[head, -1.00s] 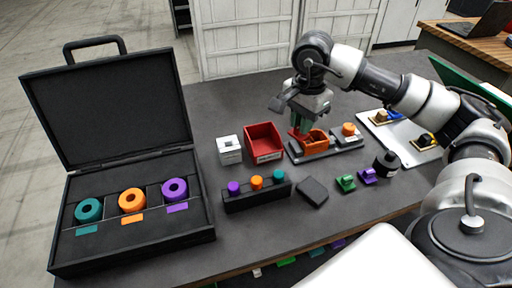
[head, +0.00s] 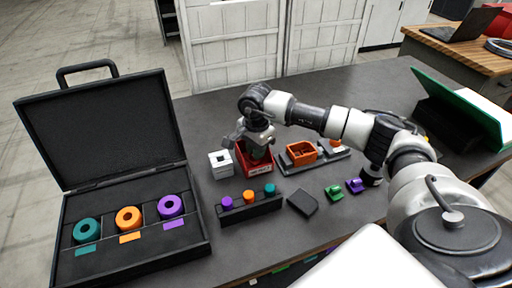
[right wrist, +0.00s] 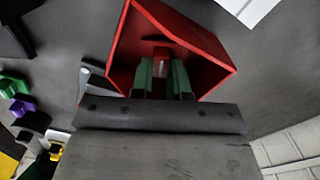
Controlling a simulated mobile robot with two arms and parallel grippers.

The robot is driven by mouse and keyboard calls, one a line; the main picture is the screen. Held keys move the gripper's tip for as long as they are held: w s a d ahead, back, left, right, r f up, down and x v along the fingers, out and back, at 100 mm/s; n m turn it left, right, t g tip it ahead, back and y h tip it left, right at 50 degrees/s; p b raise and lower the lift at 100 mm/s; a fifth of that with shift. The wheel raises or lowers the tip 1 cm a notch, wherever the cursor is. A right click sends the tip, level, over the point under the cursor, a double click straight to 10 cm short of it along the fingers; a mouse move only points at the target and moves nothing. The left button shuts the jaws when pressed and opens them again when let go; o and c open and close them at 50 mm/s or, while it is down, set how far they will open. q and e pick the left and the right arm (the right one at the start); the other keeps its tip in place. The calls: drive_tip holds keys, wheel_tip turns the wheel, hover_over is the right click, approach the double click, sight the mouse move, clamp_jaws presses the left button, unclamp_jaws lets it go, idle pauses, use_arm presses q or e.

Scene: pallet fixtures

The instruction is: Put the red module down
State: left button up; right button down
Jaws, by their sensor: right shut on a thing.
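My right gripper (head: 257,153) is over the red bin (head: 261,171) in the head view, pointing down. In the right wrist view, its green fingers (right wrist: 162,77) reach into the opening of the red bin (right wrist: 214,47). My left gripper is not in view.
A white box (head: 221,164) stands just left of the bin. A fixture with an orange tray (head: 301,153) is on its right. A black rack with coloured pegs (head: 250,204) lies in front. An open black case (head: 133,254) fills the left side.

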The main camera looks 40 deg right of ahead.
drive_tip(key=shift+f, duration=0.15)
drive_tip(key=c, duration=1.4)
unclamp_jaws()
drive_tip(key=shift+r, duration=0.4)
wheel_tip(320, 180, up, 12)
drive_tip(key=b, duration=0.2)
drive_tip(key=shift+f, duration=0.15)
